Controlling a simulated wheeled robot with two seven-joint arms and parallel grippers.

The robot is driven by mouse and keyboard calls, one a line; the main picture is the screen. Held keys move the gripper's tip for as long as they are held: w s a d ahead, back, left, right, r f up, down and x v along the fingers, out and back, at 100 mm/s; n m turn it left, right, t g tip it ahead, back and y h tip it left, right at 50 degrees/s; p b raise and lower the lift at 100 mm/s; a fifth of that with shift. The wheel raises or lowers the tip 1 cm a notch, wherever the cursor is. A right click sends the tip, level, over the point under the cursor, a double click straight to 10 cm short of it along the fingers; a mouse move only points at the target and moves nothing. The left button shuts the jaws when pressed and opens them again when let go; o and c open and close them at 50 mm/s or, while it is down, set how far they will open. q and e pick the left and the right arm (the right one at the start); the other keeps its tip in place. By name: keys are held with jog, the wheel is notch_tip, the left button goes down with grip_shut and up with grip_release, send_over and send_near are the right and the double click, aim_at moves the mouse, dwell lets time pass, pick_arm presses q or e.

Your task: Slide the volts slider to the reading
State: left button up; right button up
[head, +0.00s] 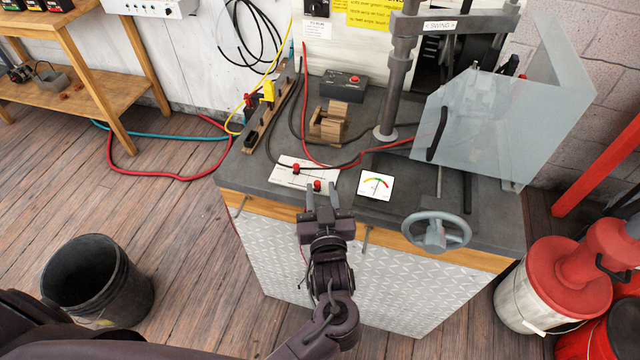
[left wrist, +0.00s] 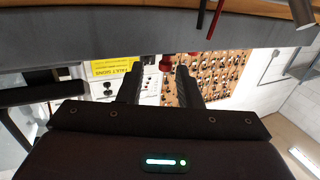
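A white slider panel (head: 283,176) lies on the front left of the dark bench top. It carries two red knobs: a rear one (head: 296,168) and a front one (head: 318,185). I cannot read any labels to tell which is volts. A white meter card (head: 376,186) with a coloured arc and a needle stands right of the panel. My left gripper (head: 322,190) is open at the bench's front edge, with its fingertips either side of the front knob. In the left wrist view (left wrist: 158,80) the fingers are apart, with a red knob (left wrist: 165,65) between and beyond them. My right gripper is out of view.
Red and black cables (head: 345,167) run across the bench behind the panel. A wooden block fixture (head: 330,122) and a dark box (head: 343,86) stand further back. A handwheel (head: 436,231) and a clear guard (head: 480,125) are at the right.

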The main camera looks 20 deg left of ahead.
pick_arm(q)
jog(key=v, duration=0.4)
jog(key=shift+s+d, duration=0.2)
jog(key=shift+s, duration=0.15)
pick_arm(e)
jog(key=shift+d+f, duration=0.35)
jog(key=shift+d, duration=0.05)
pick_arm(q)
jog(key=shift+f, duration=0.1)
